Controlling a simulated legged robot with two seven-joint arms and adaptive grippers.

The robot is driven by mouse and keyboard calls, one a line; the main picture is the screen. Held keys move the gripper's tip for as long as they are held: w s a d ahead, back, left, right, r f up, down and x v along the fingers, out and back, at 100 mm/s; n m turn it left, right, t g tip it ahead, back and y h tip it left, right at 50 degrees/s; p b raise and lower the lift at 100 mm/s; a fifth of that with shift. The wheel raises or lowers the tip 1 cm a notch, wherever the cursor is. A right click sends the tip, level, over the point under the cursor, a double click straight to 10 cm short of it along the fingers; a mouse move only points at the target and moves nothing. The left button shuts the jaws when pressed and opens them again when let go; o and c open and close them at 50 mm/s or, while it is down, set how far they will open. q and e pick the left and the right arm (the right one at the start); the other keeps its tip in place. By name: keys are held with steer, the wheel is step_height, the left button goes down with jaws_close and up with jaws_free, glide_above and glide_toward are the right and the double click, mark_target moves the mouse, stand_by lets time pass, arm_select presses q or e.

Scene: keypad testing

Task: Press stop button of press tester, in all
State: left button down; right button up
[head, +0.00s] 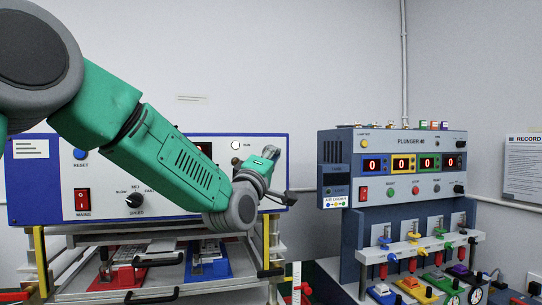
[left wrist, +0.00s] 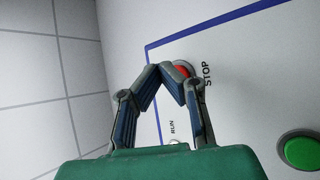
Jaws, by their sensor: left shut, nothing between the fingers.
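The left machine has a white front panel with a blue border (head: 60,185). In the left wrist view its red stop button (left wrist: 183,69) sits in a grey collar beside the word STOP. My left gripper (left wrist: 168,68) is shut and empty, its fingertips together in front of the button and partly covering it. I cannot tell whether they touch it. In the head view my left gripper (head: 283,198) is at the panel's right end, and my arm hides the stop button. My right gripper is not in view.
A green button (left wrist: 301,151) sits to the right of STOP in the left wrist view. A RESET button (head: 80,154), red mains switch (head: 82,199) and speed knob (head: 134,200) are on the left panel. A second machine, PLUNGER (head: 405,165), stands on the right.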

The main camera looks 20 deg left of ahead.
arm_select(q)
steer(key=shift+w, duration=0.15)
stand_by(0.4)
steer(key=shift+w+a+r, duration=0.1)
steer(key=shift+w+a, duration=0.05)
steer(key=shift+w+a, duration=0.2)
steer(key=shift+w, duration=0.1)
stand_by(0.8)
steer(key=shift+s, duration=0.1)
steer(key=shift+s+d+b, duration=0.4)
steer(key=shift+s+b, duration=0.1)
steer(key=shift+s, duration=0.05)
steer(key=shift+s+d+b, duration=0.5)
steer(key=shift+s+d, duration=0.25)
steer(key=shift+s, duration=0.3)
steer(key=shift+s+d+b, duration=0.5)
steer(key=shift+s+d, duration=0.2)
steer(key=shift+s, duration=0.35)
